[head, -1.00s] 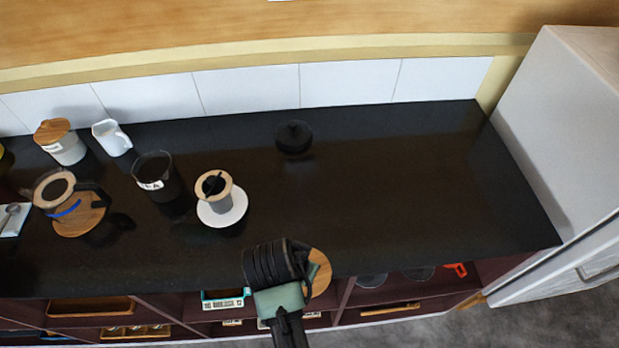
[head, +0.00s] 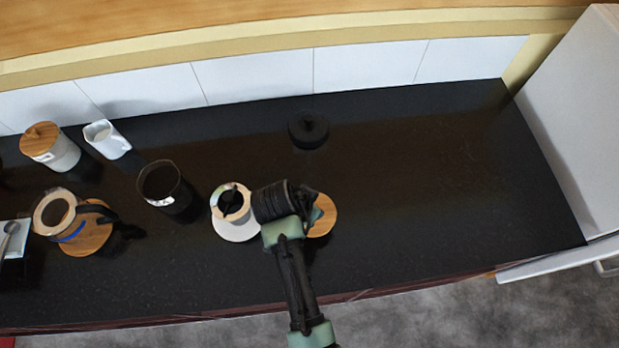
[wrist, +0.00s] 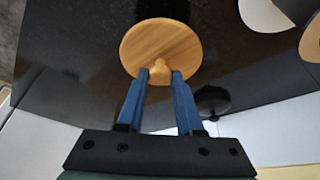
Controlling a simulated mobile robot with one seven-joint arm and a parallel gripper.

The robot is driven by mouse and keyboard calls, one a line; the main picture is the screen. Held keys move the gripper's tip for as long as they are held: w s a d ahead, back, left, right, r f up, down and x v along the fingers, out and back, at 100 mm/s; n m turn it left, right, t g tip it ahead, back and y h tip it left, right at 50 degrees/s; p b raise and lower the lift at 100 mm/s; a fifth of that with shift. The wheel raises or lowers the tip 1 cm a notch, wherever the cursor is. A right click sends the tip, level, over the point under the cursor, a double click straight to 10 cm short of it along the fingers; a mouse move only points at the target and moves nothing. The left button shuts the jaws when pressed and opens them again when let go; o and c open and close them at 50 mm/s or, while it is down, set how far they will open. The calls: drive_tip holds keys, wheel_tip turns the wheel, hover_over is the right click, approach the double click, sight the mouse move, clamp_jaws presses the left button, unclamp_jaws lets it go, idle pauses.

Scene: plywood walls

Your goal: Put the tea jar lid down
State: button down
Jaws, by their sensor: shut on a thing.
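My gripper (head: 314,214) is shut on the knob of a round wooden lid (head: 325,222). In the wrist view the lid (wrist: 160,45) shows its flat top, with the knob between the two blue fingertips (wrist: 160,74). The lid is over the front middle of the black counter (head: 420,190); I cannot tell whether it touches it. The open black jar (head: 160,190) with a white label stands to the left, with no lid on it. The black wrist hides part of the lid in the head view.
A pour-over dripper on a white saucer (head: 237,233) stands just left of my gripper. A black lidded pot (head: 308,129) is behind it. A white jar with a wooden lid (head: 50,148), a white pitcher (head: 107,140) and a glass server (head: 57,213) are at left. The right counter is clear.

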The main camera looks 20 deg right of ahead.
drive_tip(key=shift+w+f+p, duration=0.1)
drive_tip(key=shift+f+p, duration=0.2)
drive_tip(key=shift+f, duration=2.45)
drive_tip(key=shift+f, duration=0.1)
drive_tip(key=shift+f, duration=0.15)
drive_tip(key=c, duration=0.6)
unclamp_jaws()
drive_tip(key=shift+o, duration=0.2)
drive_tip(key=shift+r, duration=0.25)
